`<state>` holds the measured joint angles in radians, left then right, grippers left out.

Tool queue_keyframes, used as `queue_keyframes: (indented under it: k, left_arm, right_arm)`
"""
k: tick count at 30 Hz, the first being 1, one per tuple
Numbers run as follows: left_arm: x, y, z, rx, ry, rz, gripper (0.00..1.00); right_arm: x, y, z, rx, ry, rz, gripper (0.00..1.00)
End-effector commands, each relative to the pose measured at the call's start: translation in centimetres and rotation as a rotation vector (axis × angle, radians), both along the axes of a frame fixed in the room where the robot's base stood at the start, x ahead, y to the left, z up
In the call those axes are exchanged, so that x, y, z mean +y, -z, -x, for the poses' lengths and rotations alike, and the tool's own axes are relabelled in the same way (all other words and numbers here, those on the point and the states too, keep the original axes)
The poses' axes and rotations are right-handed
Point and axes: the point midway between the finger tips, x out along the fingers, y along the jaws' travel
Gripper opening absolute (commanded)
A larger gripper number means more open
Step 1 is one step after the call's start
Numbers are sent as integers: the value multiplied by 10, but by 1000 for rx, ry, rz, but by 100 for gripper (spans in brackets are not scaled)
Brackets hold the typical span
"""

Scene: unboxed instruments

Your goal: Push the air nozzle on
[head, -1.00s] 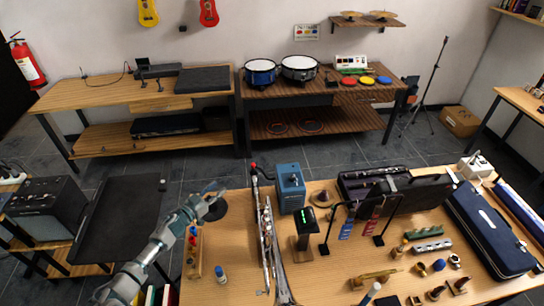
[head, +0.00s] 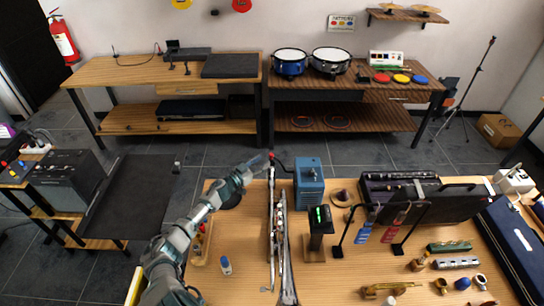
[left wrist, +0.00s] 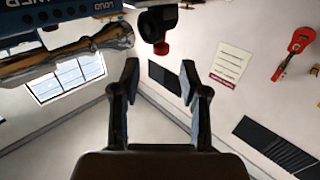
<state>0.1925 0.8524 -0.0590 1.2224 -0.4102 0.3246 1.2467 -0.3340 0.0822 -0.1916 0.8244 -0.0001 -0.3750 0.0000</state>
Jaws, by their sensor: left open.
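The air nozzle (head: 271,155), a small piece with a red tip, sits beside the blue box (head: 308,185) near the table's back edge. In the left wrist view a black fitting with a red end (left wrist: 161,48) shows just beyond the fingertips, near the top middle. My left gripper (head: 260,162) is beside the nozzle in the head view, its fingers small and partly merged with it. In the left wrist view my left gripper (left wrist: 160,75) is open, with nothing between its fingers. Contact cannot be told. My right gripper is not in view.
A long silver instrument (head: 278,235) lies just in front of the nozzle. A dark stand with a green display (head: 320,218) is to its right. Open cases (head: 440,203) fill the right side.

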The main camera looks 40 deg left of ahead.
Motion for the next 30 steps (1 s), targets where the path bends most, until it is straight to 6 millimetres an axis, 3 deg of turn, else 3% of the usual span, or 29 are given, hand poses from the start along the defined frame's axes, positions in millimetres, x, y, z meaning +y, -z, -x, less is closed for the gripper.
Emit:
queue_keyframes:
  k: [3,10,24,30]
  left_arm:
    - [-1,0,-23,-4,-2,4,44]
    - [-3,2,-54,-2,-1,4,44]
    - [-6,0,-66,0,0,1,44]
    - [-5,0,-66,0,0,1,0]
  right_arm:
    - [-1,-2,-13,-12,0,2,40]
    - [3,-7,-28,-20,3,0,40]
    - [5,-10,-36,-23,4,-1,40]
    - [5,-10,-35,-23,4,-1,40]
